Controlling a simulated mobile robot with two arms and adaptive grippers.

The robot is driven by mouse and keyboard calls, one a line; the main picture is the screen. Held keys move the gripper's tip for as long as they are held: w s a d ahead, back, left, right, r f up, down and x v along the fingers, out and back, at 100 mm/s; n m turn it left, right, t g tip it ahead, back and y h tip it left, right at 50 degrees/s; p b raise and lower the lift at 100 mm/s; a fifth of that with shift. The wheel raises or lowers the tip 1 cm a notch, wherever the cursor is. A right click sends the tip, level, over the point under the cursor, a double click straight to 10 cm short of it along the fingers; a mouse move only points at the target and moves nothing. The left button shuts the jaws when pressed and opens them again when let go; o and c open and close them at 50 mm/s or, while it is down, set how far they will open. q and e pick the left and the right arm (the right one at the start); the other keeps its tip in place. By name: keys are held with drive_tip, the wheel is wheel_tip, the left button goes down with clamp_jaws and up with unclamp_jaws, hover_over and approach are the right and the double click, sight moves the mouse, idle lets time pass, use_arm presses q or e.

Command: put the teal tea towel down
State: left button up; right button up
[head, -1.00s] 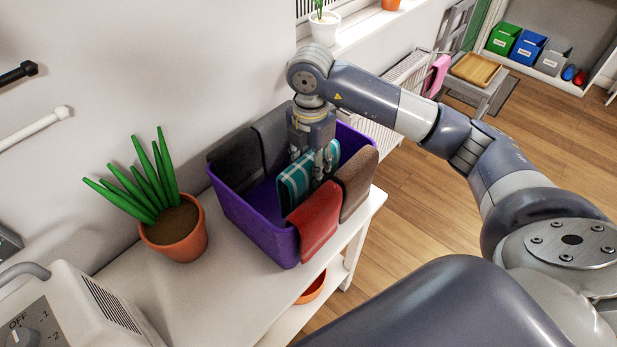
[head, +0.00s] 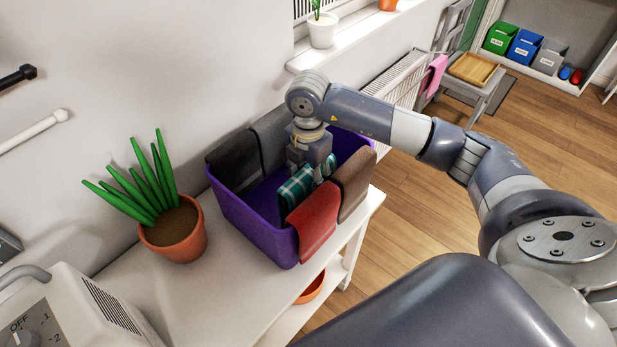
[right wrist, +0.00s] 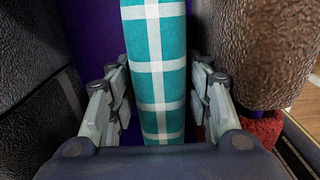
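The teal tea towel (head: 296,188), with white checks, stands folded inside the purple basket (head: 252,220), between the dark towels and the red and brown ones. My right gripper (head: 318,175) reaches down into the basket over it. In the right wrist view the teal towel (right wrist: 160,70) runs between the two fingers of my right gripper (right wrist: 162,95). Narrow gaps show on both sides of it, so the fingers look open around it. The towel's lower part is hidden. My left gripper is not in view.
Dark grey towels (head: 235,160) hang over the basket's back side. A red towel (head: 314,220) and a brown towel (head: 356,182) hang over the front. A potted plant (head: 175,230) stands left of the basket on the white shelf top (head: 215,290).

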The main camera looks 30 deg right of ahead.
drive_tip(key=shift+r, duration=0.3)
wheel_tip(320, 180, up, 11)
drive_tip(key=shift+f+b, duration=0.15)
drive_tip(key=shift+b, duration=0.5)
drive_tip(key=shift+r, duration=0.55)
